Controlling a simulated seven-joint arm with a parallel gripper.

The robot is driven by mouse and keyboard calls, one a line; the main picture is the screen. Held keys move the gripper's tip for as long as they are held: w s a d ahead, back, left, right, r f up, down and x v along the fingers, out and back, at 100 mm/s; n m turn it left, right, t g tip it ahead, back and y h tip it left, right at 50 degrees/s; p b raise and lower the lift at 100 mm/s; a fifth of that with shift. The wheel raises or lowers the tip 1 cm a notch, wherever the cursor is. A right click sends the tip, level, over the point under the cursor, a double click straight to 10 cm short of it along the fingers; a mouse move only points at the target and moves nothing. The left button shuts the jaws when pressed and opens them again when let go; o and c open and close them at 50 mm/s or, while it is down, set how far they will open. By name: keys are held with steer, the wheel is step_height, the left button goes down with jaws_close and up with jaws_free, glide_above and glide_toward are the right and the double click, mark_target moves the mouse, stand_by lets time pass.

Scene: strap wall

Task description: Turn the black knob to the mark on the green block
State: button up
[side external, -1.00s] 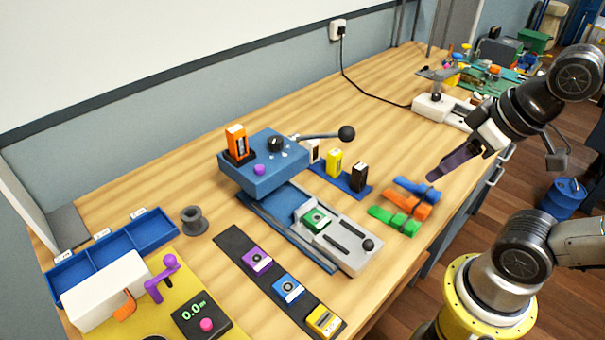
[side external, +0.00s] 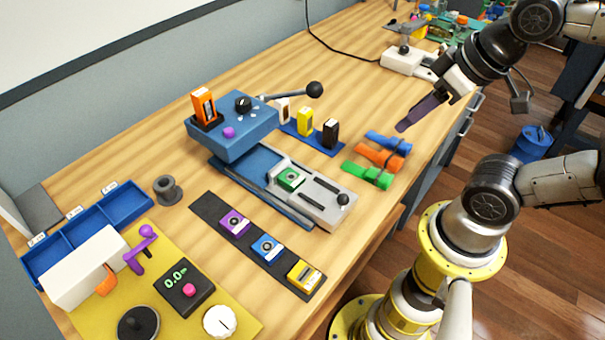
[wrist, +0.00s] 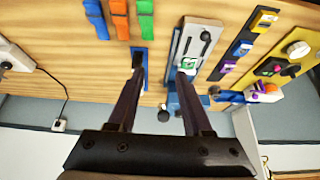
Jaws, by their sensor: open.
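The black knob (side external: 243,102) sits on top of the blue press head (side external: 258,128), with small white marks beside it. The green block (side external: 290,179) sits in the grey and blue slide below the head; its mark is too small to read. The green block also shows in the wrist view (wrist: 188,64), close to the right finger. My gripper (side external: 405,124) is above the bench's right side, near the coloured straps and well apart from the knob. In the wrist view its two dark fingers (wrist: 159,68) are spread with nothing held between them.
A black ball lever (side external: 314,89) sticks out from the press head. An orange block (side external: 203,105) stands on the head beside a purple button (side external: 229,132). Yellow and black blocks stand behind the slide. Straps (side external: 378,157) lie near the bench edge. A yellow panel (side external: 230,322) is front left.

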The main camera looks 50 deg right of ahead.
steer(key=shift+o, duration=0.3)
steer(key=shift+o, duration=1.5)
steer(key=shift+s+f+m, duration=0.15)
steer(key=shift+s+m, duration=0.15)
steer(key=w+a+r+m+g, duration=0.15)
steer(key=w+r+m, duration=0.5)
steer(key=r, duration=0.75)
steer(key=w+a+r+g, duration=0.2)
steer(key=w+r, duration=0.2)
steer(key=w, duration=0.9)
steer(key=g, duration=0.2)
glide_above(243, 101)
step_height(243, 101, down, 9)
step_height(243, 101, down, 14)
